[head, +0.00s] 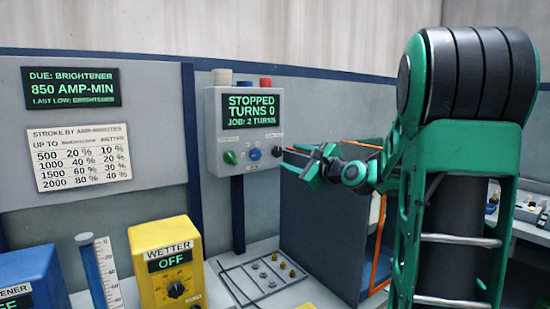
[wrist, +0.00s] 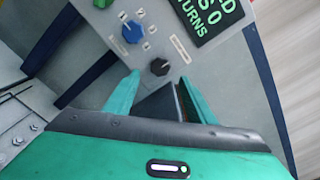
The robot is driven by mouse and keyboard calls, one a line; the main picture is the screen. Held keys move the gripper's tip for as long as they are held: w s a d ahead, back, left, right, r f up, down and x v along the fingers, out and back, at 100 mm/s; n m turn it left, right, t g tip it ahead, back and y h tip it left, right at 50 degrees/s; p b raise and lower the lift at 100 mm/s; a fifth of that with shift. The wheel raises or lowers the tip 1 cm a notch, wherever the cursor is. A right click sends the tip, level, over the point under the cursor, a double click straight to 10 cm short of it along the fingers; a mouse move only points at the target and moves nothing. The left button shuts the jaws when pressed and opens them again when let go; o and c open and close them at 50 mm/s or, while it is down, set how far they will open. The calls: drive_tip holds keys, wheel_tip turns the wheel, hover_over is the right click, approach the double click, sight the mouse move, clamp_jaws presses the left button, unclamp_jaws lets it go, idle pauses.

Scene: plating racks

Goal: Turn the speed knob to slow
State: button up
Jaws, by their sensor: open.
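A grey control box (head: 240,125) stands on a blue post, with a green knob (head: 230,157), a blue knob (head: 254,154) and a small black knob (head: 277,151) below its display. Their labels are too small to read, so I cannot tell which is the speed knob. In the wrist view the blue knob (wrist: 132,32) has small labels around it. The black knob (wrist: 159,66) appears just beyond and between my fingertips. My gripper (head: 303,160) is open and empty, close to the right side of the box. It also shows in the wrist view (wrist: 160,78).
The display (head: 253,108) reads STOPPED, TURNS 0, JOB: 2 TURNS. A dark blue cabinet (head: 315,235) with orange edging stands below my gripper. A yellow WETTER box (head: 165,260) reads OFF. A blue box (head: 30,280) is at lower left.

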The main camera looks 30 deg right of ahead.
sight(279, 153)
drive_tip(key=w, duration=0.7)
drive_tip(key=shift+w+a, duration=0.15)
drive_tip(key=shift+w, duration=0.05)
